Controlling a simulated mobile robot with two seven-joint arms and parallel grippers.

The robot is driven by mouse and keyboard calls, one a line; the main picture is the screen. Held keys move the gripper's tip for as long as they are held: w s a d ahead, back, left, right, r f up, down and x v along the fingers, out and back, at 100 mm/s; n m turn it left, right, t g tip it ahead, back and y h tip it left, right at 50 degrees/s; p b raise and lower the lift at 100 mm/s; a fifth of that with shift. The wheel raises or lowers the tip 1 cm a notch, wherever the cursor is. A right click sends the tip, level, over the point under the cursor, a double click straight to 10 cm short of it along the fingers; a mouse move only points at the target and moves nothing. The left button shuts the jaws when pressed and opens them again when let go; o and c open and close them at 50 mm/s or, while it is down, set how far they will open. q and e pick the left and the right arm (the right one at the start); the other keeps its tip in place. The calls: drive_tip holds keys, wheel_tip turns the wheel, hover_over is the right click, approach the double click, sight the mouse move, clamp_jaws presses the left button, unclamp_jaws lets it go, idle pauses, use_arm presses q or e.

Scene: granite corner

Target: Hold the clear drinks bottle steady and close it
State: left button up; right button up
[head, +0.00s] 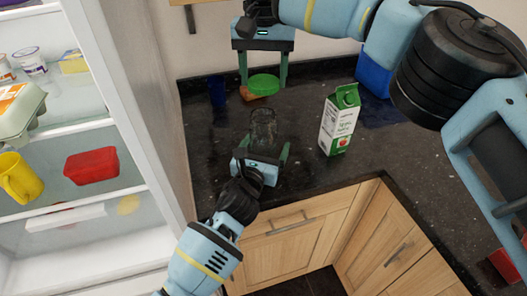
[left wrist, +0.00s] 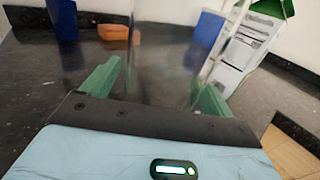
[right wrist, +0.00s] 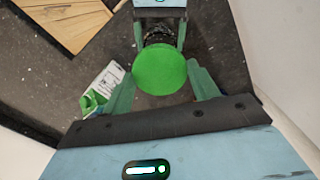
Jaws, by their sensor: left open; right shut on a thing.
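The clear bottle (head: 263,128) stands upright on the dark counter, faint and see-through. My left gripper (head: 262,158) is open with one finger on each side of it; in the left wrist view the bottle (left wrist: 150,62) shows as a blurred clear shape between the fingers. My right gripper (head: 264,82) is shut on the round green lid (head: 264,86), held in the air behind the bottle in the head view. In the right wrist view the lid (right wrist: 160,72) covers part of the bottle (right wrist: 158,36), so its mouth is hidden there.
A green and white carton (head: 339,121) stands right of the bottle. A blue cup (head: 217,93), an orange block (head: 248,94) and a blue box (head: 373,78) are farther back. An open fridge (head: 150,120) borders the left; the counter's front edge is close to my left gripper.

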use_arm(q)
drive_tip(key=shift+w+d, duration=0.1)
drive_tip(key=shift+w, duration=0.15)
drive_tip(key=c, duration=1.5)
use_arm(e)
drive_tip(key=shift+f, duration=2.45)
drive_tip(key=shift+f, duration=0.15)
drive_tip(key=shift+f, duration=0.75)
drive_tip(key=shift+f, duration=0.55)
